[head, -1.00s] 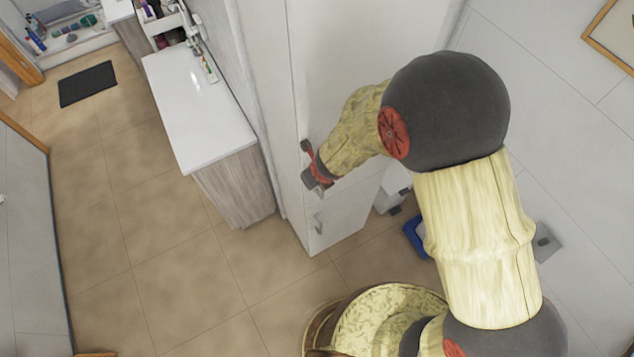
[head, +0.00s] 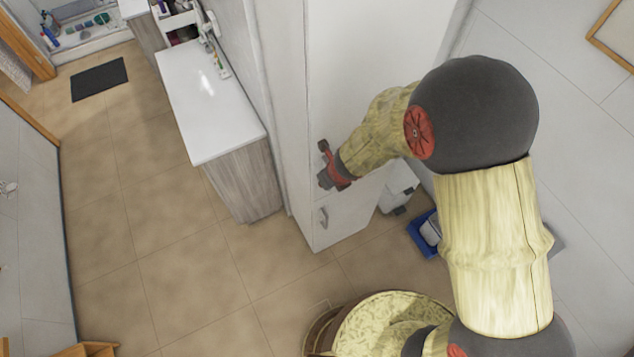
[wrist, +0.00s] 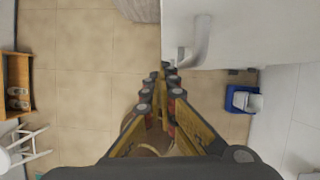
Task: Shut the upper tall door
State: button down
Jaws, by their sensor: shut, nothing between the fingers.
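The upper tall door (head: 375,55) is the large white front panel of a tall white cabinet. In the head view it looks about flush with the cabinet, but my arm covers part of it and I cannot tell if a small gap is left. My gripper (head: 325,168) is at the door's lower left part, near its edge. In the wrist view my gripper (wrist: 163,75) has its fingers together and empty, beside the edge of the white panel. A pale bar handle (wrist: 198,40) stands out just to the right of the fingertips. Contact with the door cannot be made out.
A lower door with a small handle (head: 323,217) is below. A white-topped counter (head: 205,105) stands to the left. A blue tray (head: 424,238) lies on the floor right of the cabinet. The tiled floor (head: 165,225) at left is open.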

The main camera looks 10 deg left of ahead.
jog(key=p+v, duration=0.3)
jog(key=v, duration=0.6)
jog(key=shift+r+p, duration=0.3)
jog(key=shift+p, duration=0.05)
jog(key=shift+a, duration=0.1)
